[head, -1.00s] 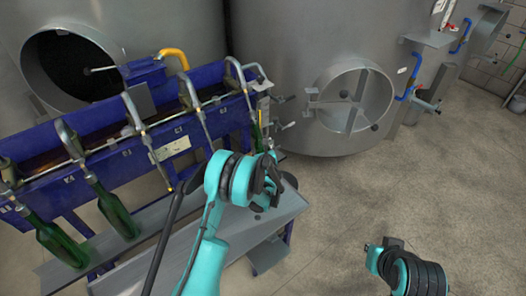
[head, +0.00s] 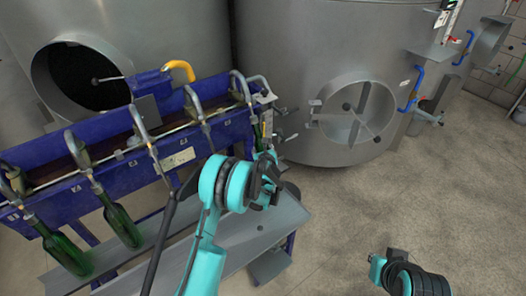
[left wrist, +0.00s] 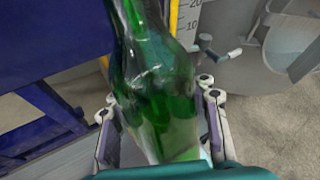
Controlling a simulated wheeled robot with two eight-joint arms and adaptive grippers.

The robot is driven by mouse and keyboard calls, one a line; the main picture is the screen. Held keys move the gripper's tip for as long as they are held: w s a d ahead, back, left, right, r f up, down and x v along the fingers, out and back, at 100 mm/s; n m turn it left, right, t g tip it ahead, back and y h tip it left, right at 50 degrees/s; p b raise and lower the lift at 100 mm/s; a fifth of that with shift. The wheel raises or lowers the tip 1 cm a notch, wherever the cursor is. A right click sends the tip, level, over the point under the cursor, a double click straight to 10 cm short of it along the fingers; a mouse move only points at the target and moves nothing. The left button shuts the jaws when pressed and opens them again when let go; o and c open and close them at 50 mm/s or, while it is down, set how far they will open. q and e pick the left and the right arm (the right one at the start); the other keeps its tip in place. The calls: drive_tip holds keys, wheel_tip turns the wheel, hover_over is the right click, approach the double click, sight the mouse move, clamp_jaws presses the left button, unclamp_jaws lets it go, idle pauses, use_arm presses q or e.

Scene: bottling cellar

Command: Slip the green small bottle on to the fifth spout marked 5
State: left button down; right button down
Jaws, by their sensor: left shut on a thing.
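A green small bottle (left wrist: 155,90) is between the fingers of my left gripper (left wrist: 160,125) in the left wrist view. The gripper is shut on its body, and its neck runs out of the top of the picture. In the head view my left gripper (head: 266,186) is at the right end of the blue filler and mostly hides the bottle; a sliver of green shows above it. The rightmost spout (head: 240,82) is just above and behind the gripper. Whether the bottle's mouth touches the spout is hidden. My right gripper (head: 377,268) is low at right, its jaws unclear.
Two other green bottles hang at the left spouts, one (head: 122,226) right of the other (head: 68,252). The blue filler frame (head: 110,125) has a grey shelf (head: 130,275) below. Steel tanks (head: 320,50) stand behind. Open floor (head: 450,200) lies to the right.

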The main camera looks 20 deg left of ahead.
sight(259, 141)
use_arm(q)
drive_tip(key=shift+w+a+r+p, duration=0.15)
drive_tip(key=shift+a+r+p, duration=0.05)
drive_tip(key=shift+r, duration=0.35)
drive_tip(key=shift+w+a+r+p, duration=0.15)
drive_tip(key=shift+a+r+p, duration=0.1)
drive_tip(key=shift+r, duration=0.3)
drive_tip(key=shift+w+a+r+p, duration=0.15)
drive_tip(key=shift+r+p, duration=0.05)
drive_tip(key=shift+r, duration=0.35)
drive_tip(key=w+a+t+b, duration=0.1)
drive_tip(key=b, duration=0.1)
drive_tip(key=w+a+f+y+b, duration=0.1)
drive_tip(key=b, duration=0.1)
drive_tip(key=w+a+f+m+t+b, duration=0.1)
drive_tip(key=b, duration=0.2)
drive_tip(key=shift+a+f+t+y, duration=0.2)
drive_tip(key=shift+a+t+y, duration=0.1)
drive_tip(key=shift+y, duration=0.1)
drive_tip(key=shift+s, duration=0.1)
drive_tip(key=shift+d+f, duration=0.1)
drive_tip(key=shift+f, duration=0.8)
drive_tip(key=c, duration=0.7)
unclamp_jaws()
drive_tip(key=shift+s, duration=0.1)
